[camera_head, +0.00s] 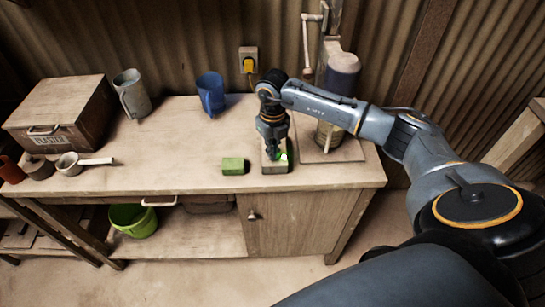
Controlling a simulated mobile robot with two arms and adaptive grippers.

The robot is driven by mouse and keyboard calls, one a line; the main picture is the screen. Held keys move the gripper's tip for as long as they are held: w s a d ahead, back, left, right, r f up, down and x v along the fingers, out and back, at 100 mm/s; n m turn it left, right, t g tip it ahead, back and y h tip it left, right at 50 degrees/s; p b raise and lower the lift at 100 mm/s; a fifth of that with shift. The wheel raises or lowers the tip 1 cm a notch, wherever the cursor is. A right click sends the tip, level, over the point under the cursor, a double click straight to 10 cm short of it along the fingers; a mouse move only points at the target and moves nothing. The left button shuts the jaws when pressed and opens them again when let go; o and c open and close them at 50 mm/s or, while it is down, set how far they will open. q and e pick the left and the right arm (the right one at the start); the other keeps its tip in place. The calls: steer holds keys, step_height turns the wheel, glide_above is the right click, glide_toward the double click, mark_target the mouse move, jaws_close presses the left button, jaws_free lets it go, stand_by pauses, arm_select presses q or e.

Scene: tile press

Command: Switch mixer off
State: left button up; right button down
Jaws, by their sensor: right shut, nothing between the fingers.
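My right gripper (273,152) is shut with nothing in its fingers. It points down at a small pale box (275,169) near the front of the workbench, with its fingertips at the box's top. The machine with a dark cylindrical head (342,66), likely the mixer, stands at the back right, partly hidden by my right arm. My left gripper is not in view.
A green block (233,166) lies left of the pale box. A blue jug (210,92), a grey jug (131,93), a plaster box (62,115) and a scoop (80,163) stand further left. A yellow plug (248,65) sits in the wall socket. The bench's front left middle is clear.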

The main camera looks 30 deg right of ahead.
steer(key=shift+f, duration=0.35)
steer(key=shift+r, duration=0.1)
steer(key=shift+r+p, duration=2.05)
steer(key=shift+r, duration=1.45)
steer(key=shift+a+f, duration=0.1)
